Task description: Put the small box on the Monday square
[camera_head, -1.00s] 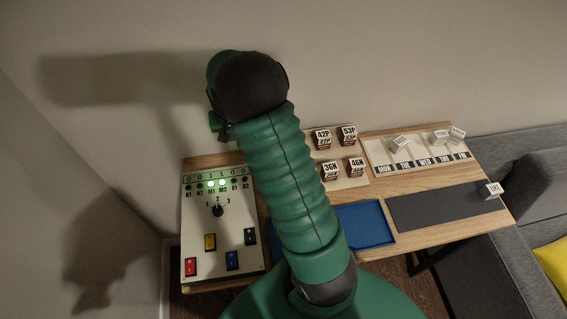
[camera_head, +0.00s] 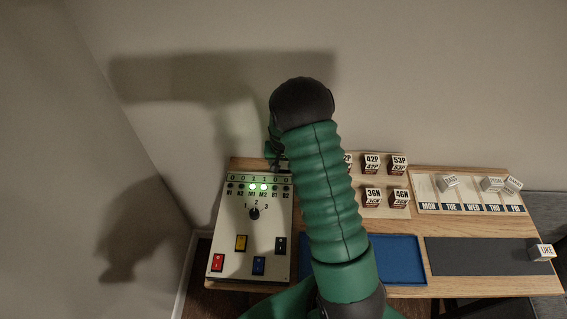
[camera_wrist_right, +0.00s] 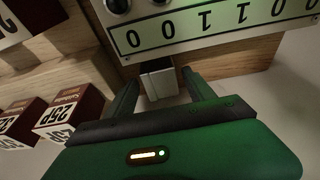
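A pale small box-like block (camera_wrist_right: 160,82) shows between the two fingers of my right gripper (camera_wrist_right: 161,90) in the right wrist view. The fingers are apart, one on each side and close to it; I cannot tell whether they press on it. In the head view my right gripper (camera_head: 274,152) is small, dark and partly hidden by my arm, at the back edge of the control panel (camera_head: 240,214). The Monday square (camera_head: 425,189) is at the left end of the weekday board (camera_head: 470,208) and looks empty. My left gripper is out of view.
White name boxes (camera_head: 493,184) stand on the weekday board, one (camera_head: 447,183) near Tuesday. Another white box (camera_head: 542,252) sits on the dark mat (camera_head: 480,257). Red-and-white boxes (camera_head: 373,198) stand left of the board. A blue tray (camera_head: 402,262) lies in front.

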